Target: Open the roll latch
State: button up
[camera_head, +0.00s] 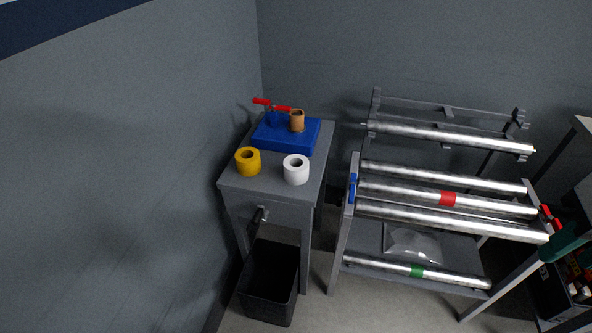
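A metal rack (342,230) holds several long silver rolls. One roll (440,197) has a red band and the lowest roll (420,270) has a green band. A small blue part (352,187) sits on the rack's left upright by the roll ends. Red handle-like parts (551,217) sit at the right end of the rack. I cannot tell which of these is the roll latch, nor whether it is open or shut. My gripper is not in view.
A grey table (232,180) at the left bears yellow tape (248,161), white tape (296,169) and a blue base (270,146) with a brown roll (297,121) and red-handled tool (272,106). A black bin (270,290) stands below. A dark green object (565,246) shows at right.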

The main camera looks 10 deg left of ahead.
aim_at(273, 106)
jog(key=u, duration=0.55)
jog(key=k, duration=0.65)
jog(key=u, duration=0.9)
jog(key=i, duration=0.8)
jog(key=z, duration=0.4)
jog(key=i, duration=0.85)
jog(key=z, duration=0.7)
